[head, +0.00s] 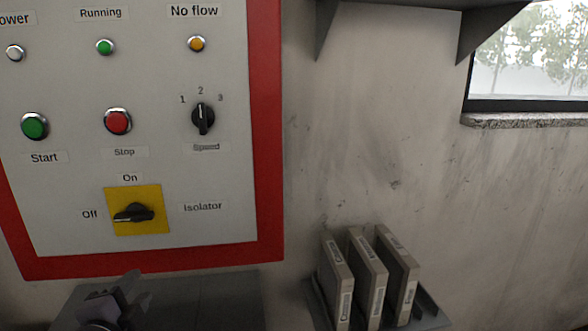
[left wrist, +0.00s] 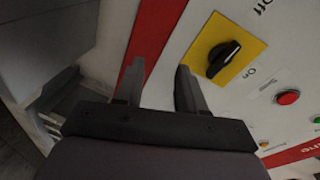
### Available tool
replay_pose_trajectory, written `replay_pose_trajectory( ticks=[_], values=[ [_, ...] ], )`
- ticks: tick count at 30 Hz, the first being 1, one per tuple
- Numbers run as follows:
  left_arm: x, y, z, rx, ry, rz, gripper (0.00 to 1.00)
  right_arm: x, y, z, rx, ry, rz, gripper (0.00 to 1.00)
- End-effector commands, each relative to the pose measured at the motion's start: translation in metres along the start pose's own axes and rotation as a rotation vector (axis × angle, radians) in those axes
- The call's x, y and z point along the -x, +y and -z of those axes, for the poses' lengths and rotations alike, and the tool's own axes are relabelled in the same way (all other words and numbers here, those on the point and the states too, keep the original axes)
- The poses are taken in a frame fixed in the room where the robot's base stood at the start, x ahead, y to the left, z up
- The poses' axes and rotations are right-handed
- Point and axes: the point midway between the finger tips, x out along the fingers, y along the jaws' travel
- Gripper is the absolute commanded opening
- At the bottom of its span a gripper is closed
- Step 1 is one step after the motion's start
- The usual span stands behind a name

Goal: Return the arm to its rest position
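My left gripper (head: 136,287) is at the bottom left of the head view, below the control panel (head: 70,180). In the left wrist view its two fingers (left wrist: 160,67) stand apart with nothing between them. The black isolator switch (head: 133,213) sits on a yellow plate (head: 155,190), its handle lying roughly level, towards the Off label. It also shows in the left wrist view (left wrist: 224,57), beside one finger in the picture; the gripper does not hold it. My right gripper is in neither view.
The panel has a red frame (head: 265,130), a green start button (head: 34,126), a red stop button (head: 118,121) and a speed knob (head: 203,117) pointing to 2. Several grey binders (head: 368,275) stand in a rack at lower right. A shelf (head: 390,12) hangs above clear wall.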

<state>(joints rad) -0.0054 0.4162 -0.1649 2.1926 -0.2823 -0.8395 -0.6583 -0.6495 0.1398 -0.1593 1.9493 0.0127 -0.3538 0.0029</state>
Motion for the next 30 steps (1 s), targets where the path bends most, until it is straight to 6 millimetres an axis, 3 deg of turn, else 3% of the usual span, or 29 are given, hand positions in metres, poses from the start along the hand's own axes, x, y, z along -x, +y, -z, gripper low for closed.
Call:
replay_pose_trajectory(
  ticks=[1, 6, 9, 12, 15, 18, 30],
  values=[
    [0.005, 0.042, -0.003, 0.096, 0.01, -0.083, 0.39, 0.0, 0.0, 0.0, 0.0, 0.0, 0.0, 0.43],
    [0.041, 0.157, -0.006, 0.461, 0.008, -0.301, 0.39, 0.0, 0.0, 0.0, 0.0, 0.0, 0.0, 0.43],
    [0.073, 0.215, -0.009, 0.68, -0.033, -0.407, 0.39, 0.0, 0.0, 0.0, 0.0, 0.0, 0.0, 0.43],
    [0.106, 0.26, -0.011, 0.873, -0.09, -0.484, 0.39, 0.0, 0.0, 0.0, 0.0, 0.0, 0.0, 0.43],
    [0.133, 0.29, -0.013, 1.02, -0.144, -0.53, 0.39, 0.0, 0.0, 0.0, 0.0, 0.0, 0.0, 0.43],
    [0.15, 0.306, -0.014, 1.109, -0.181, -0.552, 0.39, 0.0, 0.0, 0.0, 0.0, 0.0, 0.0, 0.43],
    [0.158, 0.313, -0.014, 1.152, -0.198, -0.561, 0.39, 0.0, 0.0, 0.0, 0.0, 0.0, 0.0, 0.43]
  ],
)
